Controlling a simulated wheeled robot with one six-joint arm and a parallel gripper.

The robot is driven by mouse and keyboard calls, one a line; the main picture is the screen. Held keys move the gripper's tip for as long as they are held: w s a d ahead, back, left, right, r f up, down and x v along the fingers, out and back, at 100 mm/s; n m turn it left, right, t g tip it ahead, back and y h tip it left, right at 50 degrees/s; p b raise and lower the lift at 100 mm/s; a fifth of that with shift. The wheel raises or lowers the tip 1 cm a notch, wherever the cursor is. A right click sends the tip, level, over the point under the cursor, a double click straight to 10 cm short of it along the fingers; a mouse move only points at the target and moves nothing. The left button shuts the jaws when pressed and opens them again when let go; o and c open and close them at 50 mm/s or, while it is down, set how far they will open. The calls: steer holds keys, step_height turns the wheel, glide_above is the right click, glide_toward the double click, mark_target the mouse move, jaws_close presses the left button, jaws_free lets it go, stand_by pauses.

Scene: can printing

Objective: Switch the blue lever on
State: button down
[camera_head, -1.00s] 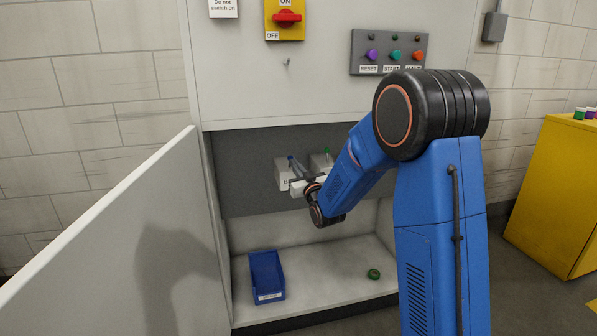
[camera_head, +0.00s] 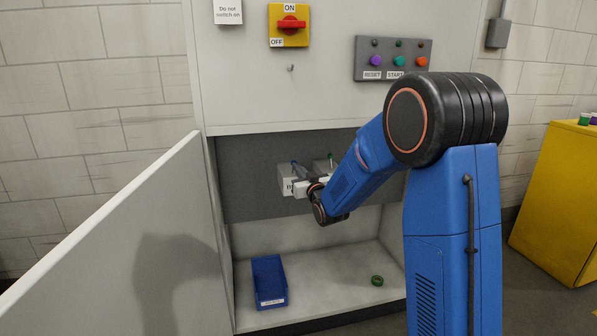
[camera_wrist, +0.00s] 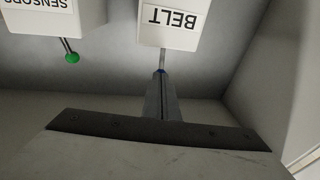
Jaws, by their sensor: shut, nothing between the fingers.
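The blue lever (camera_wrist: 160,71) sticks out of the white box labelled BELT (camera_wrist: 172,22) in the wrist view, where the label is upside down. In the head view the lever (camera_head: 294,164) points up from the left white box (camera_head: 285,180). My gripper (camera_wrist: 160,92) is shut and empty. Its fingertips overlap the lever's blue tip in the wrist view; I cannot tell whether they touch. The fingers partly hide the lever. In the head view my gripper (camera_head: 302,174) is in front of the two boxes.
A second box labelled SENSORS (camera_wrist: 48,15) has a green lever (camera_wrist: 72,57) close beside. Below are a blue bin (camera_head: 268,284) and a green ring (camera_head: 377,281). A side panel (camera_head: 110,235) stands left of the recess.

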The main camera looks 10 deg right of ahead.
steer(key=shift+r, duration=0.2)
steer(key=w+g, duration=0.1)
steer(key=w+r+g, duration=0.1)
steer(key=g, duration=0.1)
steer(key=w+r+g, duration=0.1)
steer(key=g, duration=0.1)
steer(key=shift+m+h, duration=0.4)
steer(key=shift+r, duration=0.1)
steer(key=shift+w+r, duration=0.2)
steer(key=shift+w, duration=0.3)
steer(key=shift+r, duration=0.1)
steer(key=shift+r, duration=0.7)
